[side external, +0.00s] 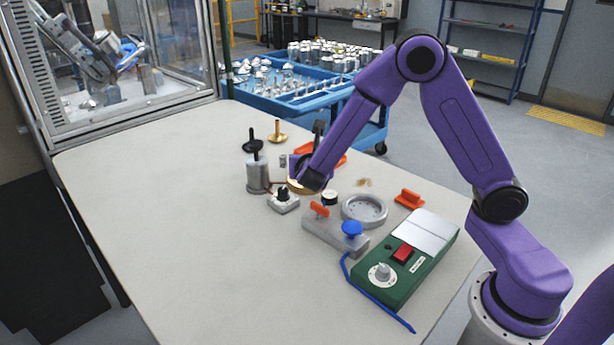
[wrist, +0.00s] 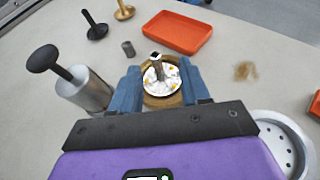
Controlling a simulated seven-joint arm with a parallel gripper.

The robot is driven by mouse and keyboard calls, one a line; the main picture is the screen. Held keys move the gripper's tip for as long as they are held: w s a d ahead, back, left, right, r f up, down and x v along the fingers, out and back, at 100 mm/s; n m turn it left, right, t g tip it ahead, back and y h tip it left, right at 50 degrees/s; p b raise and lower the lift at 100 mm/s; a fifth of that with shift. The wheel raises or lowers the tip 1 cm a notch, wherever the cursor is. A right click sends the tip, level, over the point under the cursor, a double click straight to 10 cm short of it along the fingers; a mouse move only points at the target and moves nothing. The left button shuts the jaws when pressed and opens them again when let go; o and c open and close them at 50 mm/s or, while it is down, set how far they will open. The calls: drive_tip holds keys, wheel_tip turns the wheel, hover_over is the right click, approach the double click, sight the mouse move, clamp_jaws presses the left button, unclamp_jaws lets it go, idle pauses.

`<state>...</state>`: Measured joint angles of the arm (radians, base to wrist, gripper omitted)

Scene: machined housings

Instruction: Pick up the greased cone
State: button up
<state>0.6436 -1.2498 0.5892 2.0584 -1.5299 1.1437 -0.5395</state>
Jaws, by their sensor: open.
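A round brass-brown piece (wrist: 176,100) lies below my gripper (wrist: 160,70) in the wrist view. Its top holds a shiny, whitish, smeared surface (wrist: 152,88) with yellowish spots, and a short grey post with a dark square top (wrist: 156,58) rises from it. This looks like the greased cone, but a cone shape is not clear. My two blue fingers are apart, one on each side of it in the picture; I cannot tell whether they touch it. In the side view my gripper (side external: 305,178) is low over the table and mostly hides the piece.
Left stands a grey cylinder (wrist: 88,92) with a black-knobbed plunger. Behind are an orange tray (wrist: 178,32), a small grey cylinder (wrist: 128,48), and black and brass stemmed pieces. A perforated grey dish (side external: 365,210) and green device (side external: 405,260) sit right. The table's left is clear.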

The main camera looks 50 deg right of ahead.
drive_tip(key=shift+a+f+x, duration=0.1)
drive_tip(key=shift+x, duration=1.05)
drive_tip(key=shift+a+f+x, duration=0.1)
drive_tip(key=shift+a+x, duration=0.05)
drive_tip(key=shift+x, duration=1.05)
drive_tip(key=shift+a+f+x, duration=0.1)
drive_tip(key=shift+f+x, duration=0.05)
drive_tip(key=shift+x, duration=1)
drive_tip(key=shift+w, duration=0.15)
clamp_jaws()
